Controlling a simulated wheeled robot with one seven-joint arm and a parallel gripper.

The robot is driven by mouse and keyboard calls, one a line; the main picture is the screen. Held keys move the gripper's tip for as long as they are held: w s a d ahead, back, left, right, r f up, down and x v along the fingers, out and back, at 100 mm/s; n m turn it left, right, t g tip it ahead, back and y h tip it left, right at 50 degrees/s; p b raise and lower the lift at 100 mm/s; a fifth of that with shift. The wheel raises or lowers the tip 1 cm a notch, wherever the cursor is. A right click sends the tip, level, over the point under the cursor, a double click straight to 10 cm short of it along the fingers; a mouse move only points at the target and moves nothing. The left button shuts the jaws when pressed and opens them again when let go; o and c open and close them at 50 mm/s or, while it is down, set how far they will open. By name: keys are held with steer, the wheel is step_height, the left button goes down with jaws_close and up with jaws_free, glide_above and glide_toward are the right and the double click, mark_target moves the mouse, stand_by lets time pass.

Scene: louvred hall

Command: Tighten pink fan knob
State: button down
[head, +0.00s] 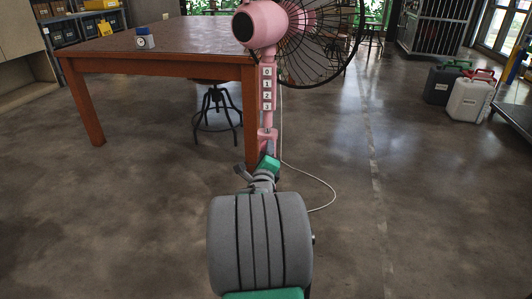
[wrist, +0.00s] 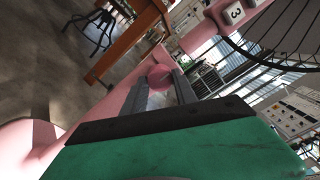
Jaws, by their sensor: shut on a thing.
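The pink fan (head: 266,22) stands upright ahead of me, with a round motor housing, a dark wire cage and a column with numbered white buttons (head: 267,88). Its lower column also runs diagonally through the wrist view (wrist: 118,98). The rounded pink knob (wrist: 159,74) sits beside the column, between my gripper's fingertips (wrist: 162,79). My gripper is shut on the knob. In the head view my arm and wrist (head: 264,180) reach the lower column, and the knob cannot be made out there.
A brown table (head: 160,58) with a small blue-and-white object (head: 144,38) stands at left behind the fan, a black stool (head: 213,110) beneath it. A white cable (head: 325,185) lies on the floor at right. Jerrycans (head: 468,98) stand far right. Open floor lies between.

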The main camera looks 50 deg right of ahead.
steer(key=shift+f, duration=0.15)
steer(key=c, duration=1)
jaws_free()
steer(key=shift+o, duration=0.2)
steer(key=p+v, duration=0.2)
steer(key=v, duration=0.5)
steer(key=shift+s+a, duration=0.3)
